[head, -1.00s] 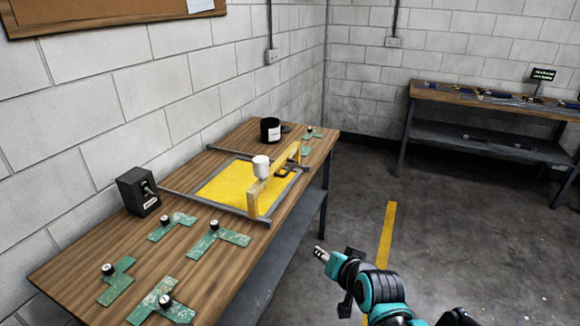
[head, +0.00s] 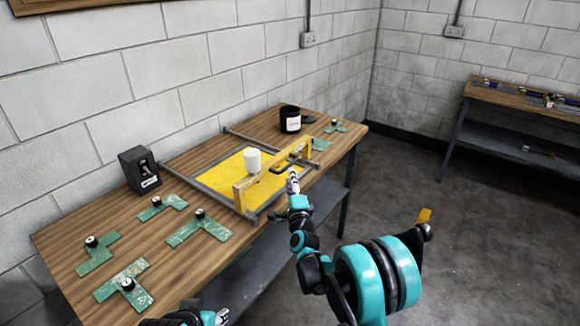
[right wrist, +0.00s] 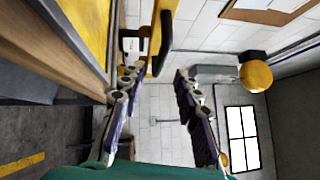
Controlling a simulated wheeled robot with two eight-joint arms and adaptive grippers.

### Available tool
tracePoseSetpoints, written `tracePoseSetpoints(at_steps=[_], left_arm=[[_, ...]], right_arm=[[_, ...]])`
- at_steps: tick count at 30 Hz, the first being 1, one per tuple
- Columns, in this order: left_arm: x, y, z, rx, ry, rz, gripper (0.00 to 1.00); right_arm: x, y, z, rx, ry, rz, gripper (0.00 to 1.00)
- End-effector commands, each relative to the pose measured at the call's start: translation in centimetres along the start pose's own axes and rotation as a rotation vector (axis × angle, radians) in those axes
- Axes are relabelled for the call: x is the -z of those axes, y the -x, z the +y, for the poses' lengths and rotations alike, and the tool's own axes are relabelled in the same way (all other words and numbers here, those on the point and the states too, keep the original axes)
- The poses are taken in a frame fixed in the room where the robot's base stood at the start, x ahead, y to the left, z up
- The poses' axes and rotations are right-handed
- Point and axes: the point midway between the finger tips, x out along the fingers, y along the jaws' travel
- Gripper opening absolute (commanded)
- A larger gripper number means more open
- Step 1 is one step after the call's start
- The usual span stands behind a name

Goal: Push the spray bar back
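The yellow spray bar (head: 262,180) spans a yellow panel (head: 217,174) in a grey frame on the bench, with a white cup (head: 253,160) on it. Its dark handle (head: 281,169) faces my right arm and also shows in the right wrist view (right wrist: 165,42). My right gripper (head: 293,182) is at the bench's front edge, close to the handle. In the right wrist view my right gripper (right wrist: 158,82) has its fingers spread, with nothing between them; the handle is beyond the tips. My left gripper (head: 222,316) is at the bottom edge, its finger gap unclear.
A black box (head: 139,169) with a switch stands at the bench's left rear. A black pot (head: 290,119) stands at the far end. Several green templates with black knobs lie around, one at the front (head: 199,229). A second bench (head: 520,95) is at right.

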Motion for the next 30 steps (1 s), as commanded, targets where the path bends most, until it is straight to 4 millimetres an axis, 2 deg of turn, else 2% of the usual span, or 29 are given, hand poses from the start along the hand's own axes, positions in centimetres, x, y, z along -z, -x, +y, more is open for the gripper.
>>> tracePoseSetpoints(at_steps=[6,12,23,27,30], left_arm=[[-0.6,-0.9,0.0,0.0,0.0,0.0,0.4],[-1.0,-1.4,0.0,0.0,0.0,0.0,0.4],[-1.0,-1.4,0.0,0.0,0.0,0.0,0.4],[-1.0,-1.4,0.0,0.0,0.0,0.0,0.4],[-1.0,-1.4,0.0,0.0,0.0,0.0,0.4]], right_arm=[[0.1,-3.6,0.2,-0.001,0.003,0.001,0.32],[0.1,-6.2,0.1,-0.001,0.004,0.0,0.32],[0.0,-6.9,-0.1,-0.002,0.005,-0.001,0.32],[0.0,-6.9,-0.1,-0.002,0.005,-0.001,0.0],[0.0,-6.9,-0.1,-0.002,0.005,-0.001,0.0]])
